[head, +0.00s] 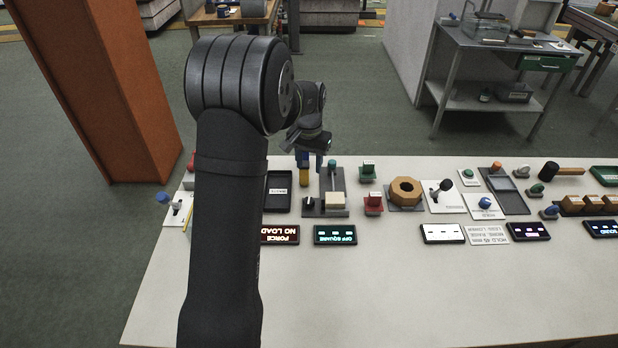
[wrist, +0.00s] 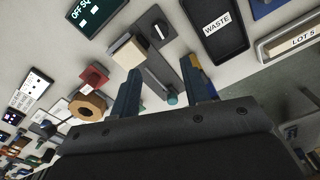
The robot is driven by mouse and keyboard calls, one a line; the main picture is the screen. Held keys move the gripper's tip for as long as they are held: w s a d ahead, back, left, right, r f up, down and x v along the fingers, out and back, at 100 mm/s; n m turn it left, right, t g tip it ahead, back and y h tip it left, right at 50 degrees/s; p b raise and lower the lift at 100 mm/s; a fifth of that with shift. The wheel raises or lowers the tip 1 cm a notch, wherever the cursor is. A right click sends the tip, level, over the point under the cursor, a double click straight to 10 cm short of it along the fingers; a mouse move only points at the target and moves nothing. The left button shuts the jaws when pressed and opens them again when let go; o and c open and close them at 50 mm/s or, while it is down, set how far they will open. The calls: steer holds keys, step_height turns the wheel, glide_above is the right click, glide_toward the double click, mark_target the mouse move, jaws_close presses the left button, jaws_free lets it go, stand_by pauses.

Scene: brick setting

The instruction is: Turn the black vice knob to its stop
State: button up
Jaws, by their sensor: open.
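The black vice knob (wrist: 159,31) has a white pointer line and sits on a dark grey base plate (wrist: 178,52), beside a pale block (wrist: 129,49). In the head view the knob (head: 309,205) is at the plate's near left corner, left of the block (head: 334,200). A teal-tipped lever (wrist: 160,84) runs from the block toward my gripper. My gripper (wrist: 163,85) is open with blue fingers, the lever's end showing between them in the picture. I cannot tell whether they touch it. The gripper (head: 305,168) is beyond the knob in the head view, apart from it.
A black WASTE tray (head: 278,191) lies left of the plate. Right of it are a red block (head: 373,204), a green block (head: 367,171) and a wooden octagonal ring (head: 405,191). Displays, including a green-lit OFF SQUARE one (head: 335,235), stand in front. The table's near part is clear.

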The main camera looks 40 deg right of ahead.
mark_target(309, 200)
steer(key=shift+r, duration=1.4)
steer(key=shift+f, duration=0.15)
step_height(309, 200, down, 17)
steer(key=shift+f, duration=0.15)
steer(key=shift+f, duration=0.25)
steer(key=shift+r+n, duration=0.2)
steer(key=shift+n, duration=0.2)
steer(key=n, duration=1.1)
steer(key=shift+r, duration=1.35)
stand_by(0.3)
